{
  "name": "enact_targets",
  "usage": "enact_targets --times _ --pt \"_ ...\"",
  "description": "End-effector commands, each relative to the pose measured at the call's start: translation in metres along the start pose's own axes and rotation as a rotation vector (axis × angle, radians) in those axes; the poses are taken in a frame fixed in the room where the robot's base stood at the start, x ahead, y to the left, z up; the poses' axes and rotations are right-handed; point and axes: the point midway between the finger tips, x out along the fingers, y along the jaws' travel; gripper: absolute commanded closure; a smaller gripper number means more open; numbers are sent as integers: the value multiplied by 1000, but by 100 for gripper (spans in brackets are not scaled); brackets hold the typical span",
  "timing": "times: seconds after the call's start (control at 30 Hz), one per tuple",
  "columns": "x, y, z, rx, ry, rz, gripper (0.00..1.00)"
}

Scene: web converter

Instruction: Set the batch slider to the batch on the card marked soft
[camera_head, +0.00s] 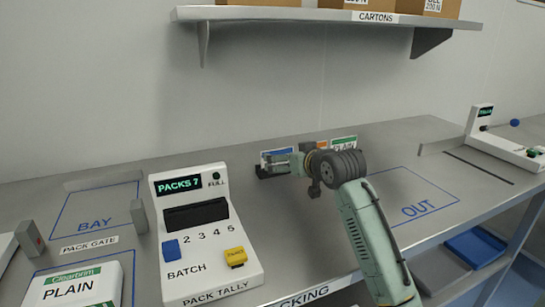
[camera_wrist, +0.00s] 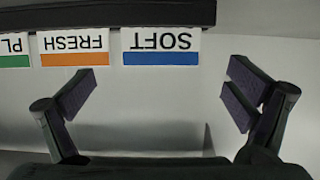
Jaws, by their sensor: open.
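The pack tally (camera_head: 205,270) is a white sloped panel reading "PACKS 7". Its blue batch slider knob (camera_head: 171,250) sits at the left end, left of the printed 2, 3, 4 and 5. The soft card (camera_wrist: 161,46) is white with a blue stripe and appears upside down in the wrist view; only "SOFT" reads on it, no batch number. My gripper (camera_head: 272,168) is at the row of cards at the back of the bench. In the wrist view my gripper (camera_wrist: 158,98) is open and empty, its fingers apart from the soft card.
The fresh card (camera_wrist: 73,46) has an orange stripe, and a green-striped card (camera_wrist: 14,48) is partly cut off. A yellow button (camera_head: 235,256) is on the pack tally. A white box marked PLAIN (camera_head: 72,288) stands front left. The OUT area (camera_head: 418,192) is clear.

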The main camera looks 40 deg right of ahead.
Motion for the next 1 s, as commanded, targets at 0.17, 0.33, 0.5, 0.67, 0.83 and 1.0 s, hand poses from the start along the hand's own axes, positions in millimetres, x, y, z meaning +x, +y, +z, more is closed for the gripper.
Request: enact_targets --times 0.17,0.33,0.5,0.67,0.83,1.0 --pt "26 0 -2 0 0 0 3" --pt "38 -1 -3 -2 0 0 3" --pt "61 -1 -9 -2 -2 1 3" --pt "82 -1 -6 -1 0 0 3" --pt "86 0 -3 -1 1 1 3" --pt "86 -1 -3 -1 1 1 6"
